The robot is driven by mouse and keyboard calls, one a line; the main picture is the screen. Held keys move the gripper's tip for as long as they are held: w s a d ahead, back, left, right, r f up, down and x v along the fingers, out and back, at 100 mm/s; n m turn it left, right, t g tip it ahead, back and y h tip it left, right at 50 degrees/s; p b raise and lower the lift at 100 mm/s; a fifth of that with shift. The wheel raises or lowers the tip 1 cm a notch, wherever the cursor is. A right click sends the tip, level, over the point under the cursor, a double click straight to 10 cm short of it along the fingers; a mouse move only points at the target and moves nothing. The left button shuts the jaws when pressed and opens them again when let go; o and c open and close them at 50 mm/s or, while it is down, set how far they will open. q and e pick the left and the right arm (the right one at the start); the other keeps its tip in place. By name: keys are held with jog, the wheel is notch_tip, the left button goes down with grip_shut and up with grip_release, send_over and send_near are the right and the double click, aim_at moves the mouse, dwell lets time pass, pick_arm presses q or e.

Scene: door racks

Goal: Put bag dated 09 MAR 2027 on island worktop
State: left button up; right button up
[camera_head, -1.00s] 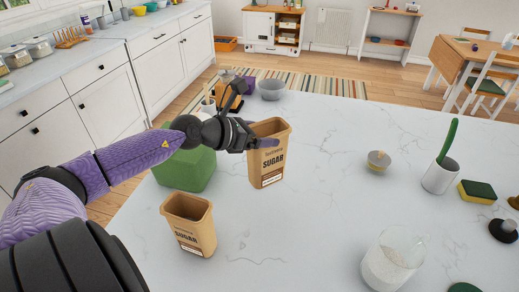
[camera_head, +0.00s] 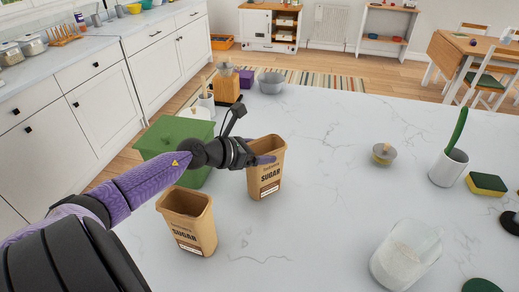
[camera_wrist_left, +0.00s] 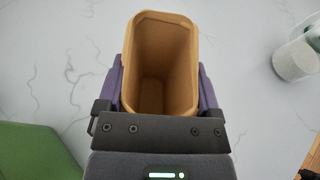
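Two tan sugar bags with open tops and white bottom labels are on or just over the island worktop (camera_head: 320,215). My left gripper (camera_head: 264,159) has its fingers on either side of the farther sugar bag (camera_head: 268,180). In the left wrist view this bag (camera_wrist_left: 162,60) sits upright between the purple fingers, which appear to press its sides. Its base looks at or very near the worktop. The nearer sugar bag (camera_head: 190,237) stands upright, apart from the gripper. The dates are too small to read. My right gripper is not in view.
A green bin (camera_head: 165,139) is behind my left arm. A glass jar of white contents (camera_head: 405,255), a lidded small jar (camera_head: 384,154), a white pot (camera_head: 448,167) and a sponge (camera_head: 486,184) stand to the right. The middle of the worktop is clear.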

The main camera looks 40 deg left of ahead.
pick_arm(q)
jog(key=shift+o, duration=1)
jog(key=shift+r, duration=0.15)
jog(key=p+v, duration=0.3)
jog(key=v, duration=0.9)
